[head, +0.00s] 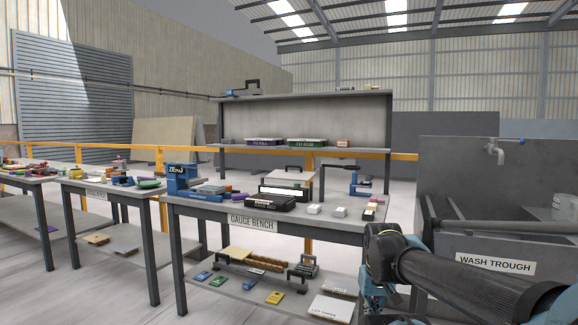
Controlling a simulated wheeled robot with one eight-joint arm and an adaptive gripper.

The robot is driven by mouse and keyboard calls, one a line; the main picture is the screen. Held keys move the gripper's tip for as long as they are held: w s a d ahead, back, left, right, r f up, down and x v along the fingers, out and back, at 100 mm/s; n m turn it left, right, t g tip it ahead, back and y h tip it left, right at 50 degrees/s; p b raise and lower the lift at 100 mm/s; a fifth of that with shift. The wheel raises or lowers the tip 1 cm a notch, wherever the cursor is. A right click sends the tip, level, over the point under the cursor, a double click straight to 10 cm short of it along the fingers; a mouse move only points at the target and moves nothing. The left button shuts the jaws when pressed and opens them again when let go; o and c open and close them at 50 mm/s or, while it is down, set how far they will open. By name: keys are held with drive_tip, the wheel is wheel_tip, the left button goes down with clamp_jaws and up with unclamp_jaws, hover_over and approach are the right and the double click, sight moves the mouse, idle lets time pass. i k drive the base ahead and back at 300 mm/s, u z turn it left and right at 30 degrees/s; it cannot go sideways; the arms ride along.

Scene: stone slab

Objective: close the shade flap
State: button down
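No part is labelled as a shade flap, and I cannot tell for sure which one it is. The likeliest is a pale panel (289,174) with a small dark handle on top, standing up behind a bright white strip (285,191) on the gauge bench (215,210). The panel looks raised, but its hinge is too small to make out. A black case (268,203) lies in front of it. My arm reaches in from the lower right, in front of the bench's right end. My gripper's fingertips do not show.
A blue device (185,178) stands at the bench's left, and a blue clamp-like stand (361,184) at its right. Small white blocks (314,209) sit near the front edge. A wash trough (490,245) is at right. More cluttered tables (100,190) stand at left.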

sight(301, 175)
drive_tip(key=i, duration=0.85)
drive_tip(key=z, duration=0.05)
